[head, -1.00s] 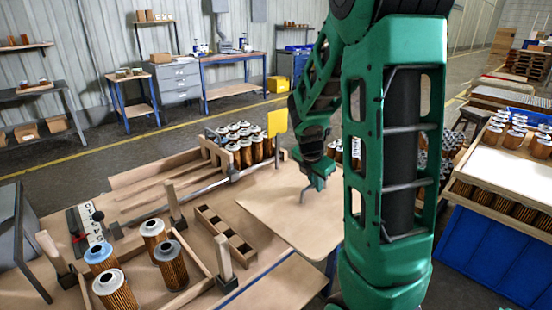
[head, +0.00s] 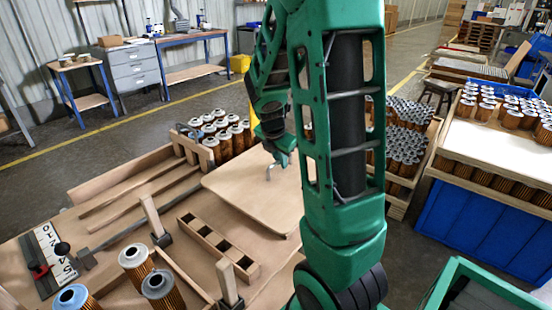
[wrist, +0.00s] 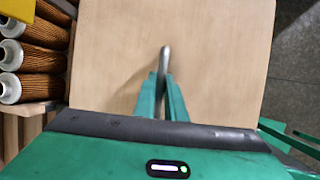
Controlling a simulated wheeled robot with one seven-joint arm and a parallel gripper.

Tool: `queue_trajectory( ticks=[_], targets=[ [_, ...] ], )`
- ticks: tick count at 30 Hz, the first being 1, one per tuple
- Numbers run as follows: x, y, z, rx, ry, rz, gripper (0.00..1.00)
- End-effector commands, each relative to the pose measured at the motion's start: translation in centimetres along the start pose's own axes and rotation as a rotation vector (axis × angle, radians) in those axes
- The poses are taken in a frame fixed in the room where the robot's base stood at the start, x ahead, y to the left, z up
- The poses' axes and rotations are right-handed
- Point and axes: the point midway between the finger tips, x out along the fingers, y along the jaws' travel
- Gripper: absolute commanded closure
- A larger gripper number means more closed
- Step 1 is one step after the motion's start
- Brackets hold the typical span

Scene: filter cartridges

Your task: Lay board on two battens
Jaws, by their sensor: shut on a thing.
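The board (head: 235,197) is a flat tan panel with rounded corners and a bent metal handle (head: 268,173) on top. My gripper (head: 279,158) is shut on that handle. In the wrist view the two green fingers (wrist: 163,98) close on the handle (wrist: 165,58), with the board (wrist: 215,50) spread flat beneath them. The board is over the right part of the bench; its height above the bench is hard to tell. Two long wooden strips, likely the battens (head: 140,190) (head: 151,207), lie on the bench left of the board. My arm hides the board's right side.
A slotted wooden block (head: 217,247), upright posts (head: 153,213) and a metal rod (head: 139,226) stand close to the board's left. Filter cartridges (head: 222,138) crowd its back edge; more (wrist: 30,57) show in the wrist view. Loose cartridges (head: 160,288) stand in front.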

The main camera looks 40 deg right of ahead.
Motion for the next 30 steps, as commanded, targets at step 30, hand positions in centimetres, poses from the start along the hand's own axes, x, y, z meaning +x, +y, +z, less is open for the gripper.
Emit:
queue_trajectory(
  ticks=[30],
  targets=[
    [4.4, -0.3, -2.2, -0.006, -0.001, 0.005, 1.0]
  ],
)
